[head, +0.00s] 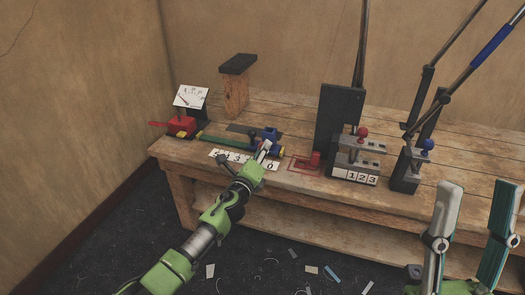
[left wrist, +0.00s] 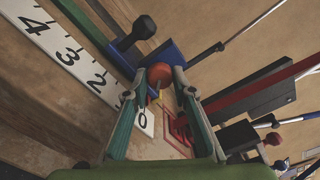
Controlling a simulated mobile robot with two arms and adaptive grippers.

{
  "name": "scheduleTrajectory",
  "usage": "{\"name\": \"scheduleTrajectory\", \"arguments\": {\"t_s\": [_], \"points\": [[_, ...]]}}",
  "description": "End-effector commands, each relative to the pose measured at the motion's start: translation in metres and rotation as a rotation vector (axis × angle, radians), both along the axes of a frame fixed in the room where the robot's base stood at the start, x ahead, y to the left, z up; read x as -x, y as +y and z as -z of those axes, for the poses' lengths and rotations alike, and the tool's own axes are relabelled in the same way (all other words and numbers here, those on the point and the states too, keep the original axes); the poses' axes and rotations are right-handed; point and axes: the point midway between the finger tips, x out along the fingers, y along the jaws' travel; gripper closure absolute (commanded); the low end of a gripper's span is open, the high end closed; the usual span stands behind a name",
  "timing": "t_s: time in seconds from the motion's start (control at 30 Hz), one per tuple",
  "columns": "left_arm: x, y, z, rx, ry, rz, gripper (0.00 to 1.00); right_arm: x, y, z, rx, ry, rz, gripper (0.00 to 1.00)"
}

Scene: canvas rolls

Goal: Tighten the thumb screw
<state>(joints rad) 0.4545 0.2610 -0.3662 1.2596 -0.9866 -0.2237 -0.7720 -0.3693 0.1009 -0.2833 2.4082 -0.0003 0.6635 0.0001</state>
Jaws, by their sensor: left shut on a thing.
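An orange-red round knob (left wrist: 159,74), which looks like the thumb screw, sits between the fingertips of my left gripper (left wrist: 160,80) in the left wrist view. The gripper is shut on it. A blue block (left wrist: 124,55) and a black knob (left wrist: 144,27) are just beyond it. In the head view my left gripper (head: 264,150) reaches the blue device (head: 272,135) at the bench's front edge and hides the knob. My right gripper (head: 480,188) is open and empty at the lower right, in front of the bench.
A number strip (head: 233,159) runs along the front of the wooden bench (head: 315,187). Scraps litter the floor.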

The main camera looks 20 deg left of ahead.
Motion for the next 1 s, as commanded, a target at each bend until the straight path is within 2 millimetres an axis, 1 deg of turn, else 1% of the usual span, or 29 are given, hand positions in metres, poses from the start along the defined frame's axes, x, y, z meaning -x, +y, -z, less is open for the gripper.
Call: {"name": "scheduleTrajectory", "arguments": {"t_s": [0.23,0.63,0.67,0.7,0.73,1.0], "points": [[0.0000,0.0002,0.0005,-0.050,-0.001,-0.001,0.97,-0.0033,0.0007,0.0020,0.005,0.017,0.001,0.60],[0.0000,0.0002,0.0006,-0.055,-0.001,-0.001,0.97,-0.0033,0.0005,0.0023,0.006,0.018,0.001,0.60],[0.0000,0.0002,0.0006,-0.055,-0.001,-0.001,0.73,-0.0033,0.0005,0.0023,0.006,0.018,0.001,0.60],[0.0000,0.0002,0.0006,-0.054,-0.001,-0.001,0.63,-0.0032,0.0005,0.0022,0.006,0.018,0.001,0.60],[0.0000,0.0002,0.0006,-0.054,-0.001,-0.001,0.60,-0.0032,0.0005,0.0022,0.006,0.018,0.001,0.60],[0.0001,0.0001,0.0004,-0.054,-0.002,0.000,0.60,-0.0033,0.0007,0.0030,0.006,0.019,0.001,0.60]]}}
